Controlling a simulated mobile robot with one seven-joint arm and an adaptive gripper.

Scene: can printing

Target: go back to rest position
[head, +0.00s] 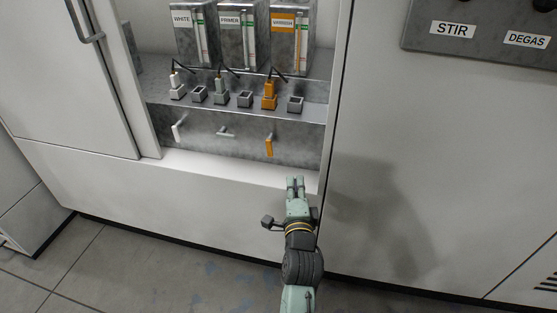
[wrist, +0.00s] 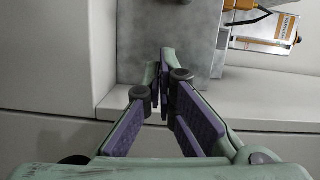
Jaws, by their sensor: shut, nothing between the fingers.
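My gripper (head: 295,183) is in front of the open cabinet, near the right part of its lower ledge in the head view. Its fingers also show in the wrist view (wrist: 163,75), with the tips together and nothing between them. My arm reaches up from the bottom of the head view. I cannot tell whether the gripper touches the ledge.
The cabinet recess holds three metal tanks labelled WHITE (head: 193,35), PRIMER (head: 242,38) and VARNISH (head: 290,38). A STIR/DEGAS panel (head: 480,55) is at upper right.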

